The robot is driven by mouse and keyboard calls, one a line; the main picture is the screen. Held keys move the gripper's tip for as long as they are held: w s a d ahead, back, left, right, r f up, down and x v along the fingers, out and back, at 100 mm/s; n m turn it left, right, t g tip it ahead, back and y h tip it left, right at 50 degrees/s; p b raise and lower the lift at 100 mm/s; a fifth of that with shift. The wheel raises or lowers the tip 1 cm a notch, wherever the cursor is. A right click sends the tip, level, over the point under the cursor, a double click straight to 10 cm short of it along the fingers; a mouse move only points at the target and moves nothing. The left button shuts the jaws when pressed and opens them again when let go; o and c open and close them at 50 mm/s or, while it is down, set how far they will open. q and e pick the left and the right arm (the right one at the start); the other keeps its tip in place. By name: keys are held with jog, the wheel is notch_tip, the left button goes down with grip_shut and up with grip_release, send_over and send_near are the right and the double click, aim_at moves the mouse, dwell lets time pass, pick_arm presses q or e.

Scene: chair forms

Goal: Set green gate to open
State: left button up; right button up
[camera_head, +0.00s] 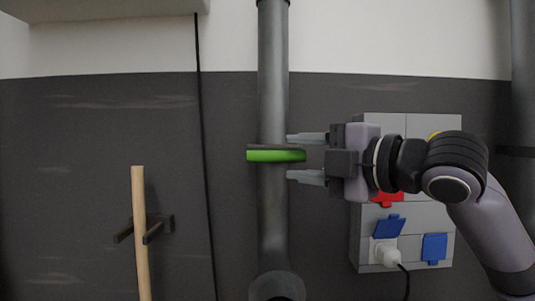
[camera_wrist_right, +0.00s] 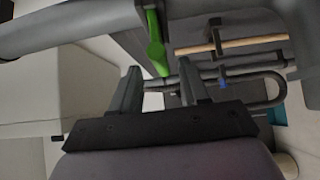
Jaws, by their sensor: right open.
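The green gate handle (camera_head: 276,156) lies level across the grey vertical pipe (camera_head: 273,60) in the head view. Its right end sticks out a little past the pipe. My right gripper (camera_head: 307,158) comes in from the right, open, with one finger above and one below the level of the handle's right end. The fingers do not appear shut on it. In the right wrist view the green handle (camera_wrist_right: 156,45) is beyond the two spread fingers of the right gripper (camera_wrist_right: 160,82). My left gripper is not in view.
A grey socket box (camera_head: 440,205) with red and blue covers is on the wall behind my right arm, with a white plug (camera_head: 387,254) and cable. A wooden pole (camera_head: 139,225) stands in a wall bracket (camera_head: 155,230) at left. A thin black cable (camera_head: 203,130) runs down the wall.

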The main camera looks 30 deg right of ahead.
aim_at(287, 157)
jog(key=shift+p+x, duration=0.45)
jog(key=shift+x, duration=2.55)
grip_shut()
